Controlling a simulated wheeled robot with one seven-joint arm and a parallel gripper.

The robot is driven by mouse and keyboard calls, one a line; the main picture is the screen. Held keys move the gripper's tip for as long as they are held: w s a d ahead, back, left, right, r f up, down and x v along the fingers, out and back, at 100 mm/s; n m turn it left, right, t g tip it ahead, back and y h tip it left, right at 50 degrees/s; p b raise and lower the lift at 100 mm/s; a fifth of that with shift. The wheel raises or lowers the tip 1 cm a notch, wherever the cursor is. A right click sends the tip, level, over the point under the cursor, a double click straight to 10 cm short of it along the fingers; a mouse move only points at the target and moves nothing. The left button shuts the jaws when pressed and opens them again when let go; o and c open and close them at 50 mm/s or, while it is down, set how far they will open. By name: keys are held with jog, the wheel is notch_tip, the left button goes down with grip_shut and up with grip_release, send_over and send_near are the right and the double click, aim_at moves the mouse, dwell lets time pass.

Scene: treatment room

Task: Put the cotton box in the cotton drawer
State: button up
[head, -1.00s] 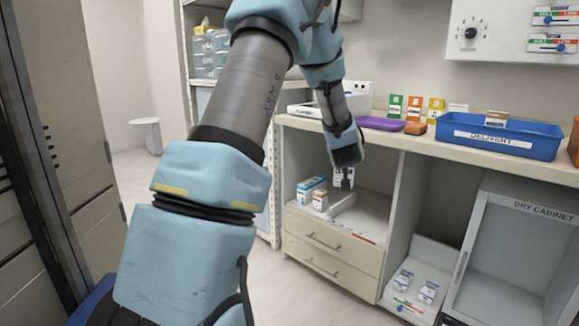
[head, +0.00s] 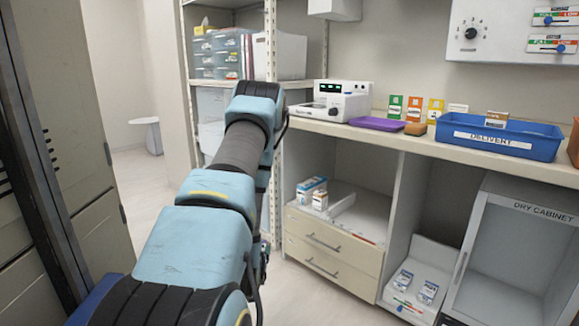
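Two closed drawers, an upper one (head: 316,233) and a lower one (head: 312,262), sit in the beige unit under the counter. I cannot read any label that tells which is the cotton drawer. On top of the unit stand a blue-and-white box (head: 312,186) and a smaller white-and-brown box (head: 320,201). I cannot tell which box is the cotton box. My arm folds down left of the drawers; my gripper is hidden behind it, so what it holds does not show.
The counter (head: 400,142) carries a white device (head: 343,98), a purple tray (head: 376,124) and upright coloured cards. Below right are a sloped rack (head: 408,303) with small packs and the dry cabinet (head: 515,250). A shelf post (head: 272,160) stands close to my arm. Floor shows before the drawers.

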jog(key=s+r+p, duration=0.2)
jog(key=r+p, duration=0.5)
jog(key=r, duration=0.2)
jog(key=s+r+p, duration=0.2)
jog(key=r+p, duration=0.5)
jog(key=r, duration=0.2)
jog(key=shift+s, duration=0.25)
jog(key=shift+r, duration=0.1)
